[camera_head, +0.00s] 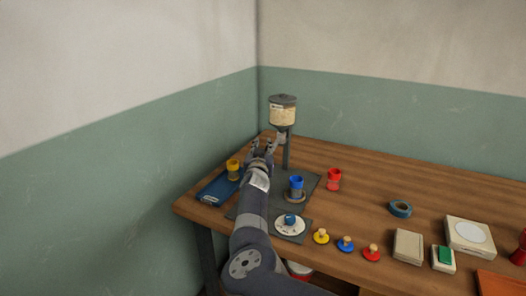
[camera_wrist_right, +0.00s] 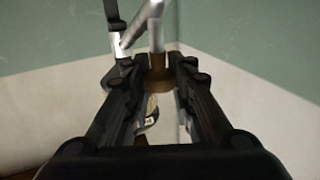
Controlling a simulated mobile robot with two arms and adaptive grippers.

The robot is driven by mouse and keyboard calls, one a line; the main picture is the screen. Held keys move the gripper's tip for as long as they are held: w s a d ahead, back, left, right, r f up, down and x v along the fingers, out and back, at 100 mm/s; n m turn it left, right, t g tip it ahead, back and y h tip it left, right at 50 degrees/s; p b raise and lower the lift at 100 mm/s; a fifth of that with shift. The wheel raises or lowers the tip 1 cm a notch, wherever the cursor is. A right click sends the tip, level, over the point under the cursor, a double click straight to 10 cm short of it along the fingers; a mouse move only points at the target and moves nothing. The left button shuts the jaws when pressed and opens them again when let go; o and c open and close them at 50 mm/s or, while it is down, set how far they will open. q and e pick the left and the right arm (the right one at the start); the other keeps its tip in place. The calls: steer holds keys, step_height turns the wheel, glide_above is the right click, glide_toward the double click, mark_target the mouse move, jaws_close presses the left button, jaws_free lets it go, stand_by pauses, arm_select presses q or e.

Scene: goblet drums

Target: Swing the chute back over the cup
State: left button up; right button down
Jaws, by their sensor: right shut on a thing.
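A hopper (camera_head: 283,112) with a dark lid and beige body stands on a grey post at the back corner of the table. The pale metal chute (camera_head: 281,138) below it points left, away from the blue cup. The blue cup (camera_head: 296,183) stands upright on a round brown base, in front of the post. My right gripper (camera_head: 264,149) is up at the chute's left end. In the right wrist view, its fingers are shut around a brown part (camera_wrist_right: 158,80) below a pale tube (camera_wrist_right: 156,35) of the chute. My left gripper is not in view.
A yellow cup (camera_head: 233,166) stands on a blue tray (camera_head: 214,190) at left, near my forearm. A red cup (camera_head: 334,178) stands right of the blue cup. A white dial (camera_head: 280,227), several knobbed discs and a tape roll (camera_head: 399,208) lie forward and right.

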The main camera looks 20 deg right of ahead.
steer(key=shift+a+f, duration=0.2)
steer(key=shift+a, duration=0.1)
steer(key=c, duration=1.5)
jaws_free()
steer(key=shift+o, duration=0.5)
steer(key=shift+w+a+r, duration=0.1)
steer(key=shift+r, duration=0.05)
steer(key=shift+d, duration=0.3)
